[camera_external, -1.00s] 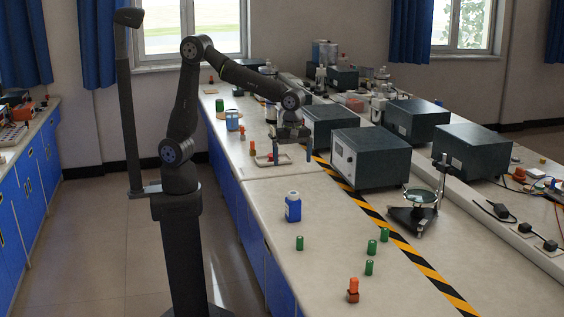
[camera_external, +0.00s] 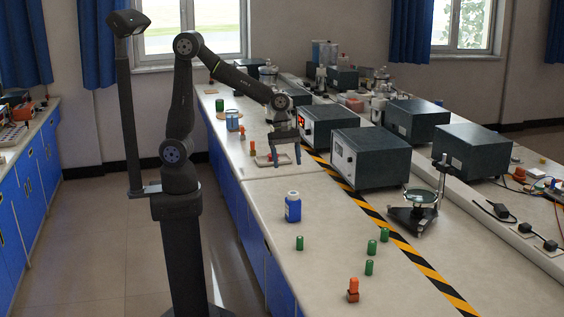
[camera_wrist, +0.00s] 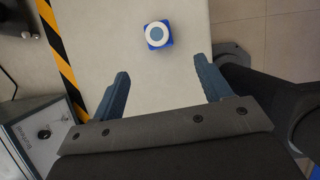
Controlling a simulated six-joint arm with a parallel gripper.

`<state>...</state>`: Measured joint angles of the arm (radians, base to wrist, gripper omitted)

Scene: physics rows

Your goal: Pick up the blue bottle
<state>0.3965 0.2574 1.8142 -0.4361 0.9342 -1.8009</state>
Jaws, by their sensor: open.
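The blue bottle (camera_external: 293,208) with a white cap stands upright on the near bench, left of its middle. In the wrist view the bottle (camera_wrist: 157,36) is seen from above, beyond the fingertips and roughly midway between them. My gripper (camera_external: 286,160) is open and empty above the bench, farther back than the bottle. In the wrist view both fingers of my gripper (camera_wrist: 160,70) are spread wide with only bare bench between them.
Dark instrument boxes (camera_external: 370,158) line the right side behind a yellow-black stripe (camera_external: 400,244). A stand (camera_external: 414,214) is right of the stripe. The bench around the bottle is clear.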

